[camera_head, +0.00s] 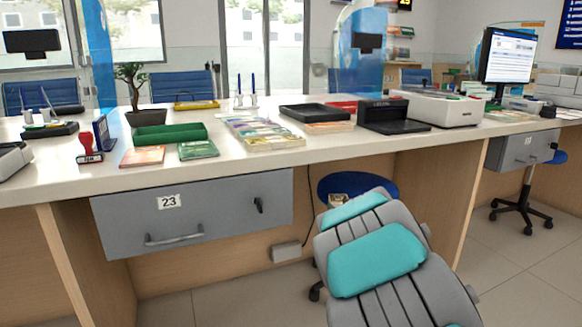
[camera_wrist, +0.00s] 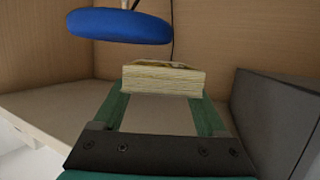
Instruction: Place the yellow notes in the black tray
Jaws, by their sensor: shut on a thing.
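My gripper (camera_wrist: 163,97) is shut on a thick stack of yellow notes (camera_wrist: 165,79), which sits between its green fingers in the wrist view. In the head view the notes (camera_head: 339,200) show partly above my arm, below the counter front and before the blue stool; my arm hides most of the gripper. The black tray (camera_head: 315,112) lies on the counter, beyond and above the held notes. It looks empty, and my gripper is well apart from it.
Banknote stacks (camera_head: 262,133) lie left of the tray, and another bundle (camera_head: 328,127) lies at its front edge. A black device (camera_head: 392,117) stands to its right. A green tray (camera_head: 170,134) is farther left. The counter edge and grey drawer (camera_head: 195,212) are near my arm.

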